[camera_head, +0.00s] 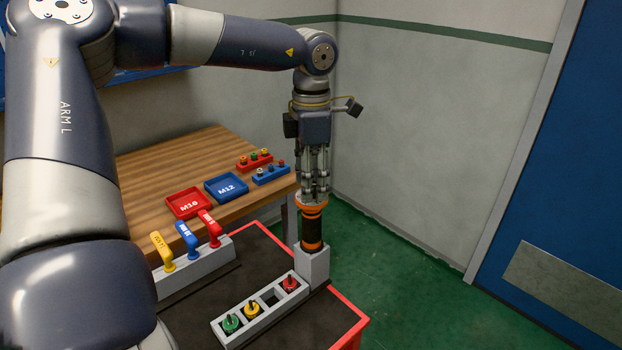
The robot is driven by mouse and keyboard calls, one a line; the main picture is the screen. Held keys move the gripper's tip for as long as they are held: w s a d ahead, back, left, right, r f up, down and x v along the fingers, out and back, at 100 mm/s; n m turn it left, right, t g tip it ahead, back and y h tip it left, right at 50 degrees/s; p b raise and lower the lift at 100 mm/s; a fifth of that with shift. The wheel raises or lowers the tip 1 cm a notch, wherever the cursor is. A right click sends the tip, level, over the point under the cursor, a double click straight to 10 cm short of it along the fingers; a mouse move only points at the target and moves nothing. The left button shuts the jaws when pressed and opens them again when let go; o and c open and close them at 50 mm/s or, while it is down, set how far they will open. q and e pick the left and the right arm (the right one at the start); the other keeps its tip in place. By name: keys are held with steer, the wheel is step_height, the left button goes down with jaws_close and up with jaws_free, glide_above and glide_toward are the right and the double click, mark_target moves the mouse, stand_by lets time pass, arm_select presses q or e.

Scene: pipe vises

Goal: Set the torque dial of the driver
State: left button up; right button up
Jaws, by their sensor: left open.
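The driver (313,230) stands upright in a grey block-shaped holder (313,264) at the corner of the red-edged bench. Its body is black with orange bands, and a wider orange ring, likely the torque dial (312,203), sits at its top. My left gripper (313,193) points straight down right over the driver, open, with its fingertips at the level of the orange ring. I cannot tell whether the fingers touch the ring. Any scale marks on the dial are too small to read. My right gripper is out of view.
A grey rack (259,312) with green, yellow and red bits and one empty slot lies in front. Yellow, blue and red handled tools stand in a grey stand (200,262). A wooden table (155,160) behind holds red M16 (188,205) and blue M12 (227,188) trays.

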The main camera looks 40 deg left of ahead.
arm_select(q)
step_height(320, 180, up, 12)
stand_by(0.4)
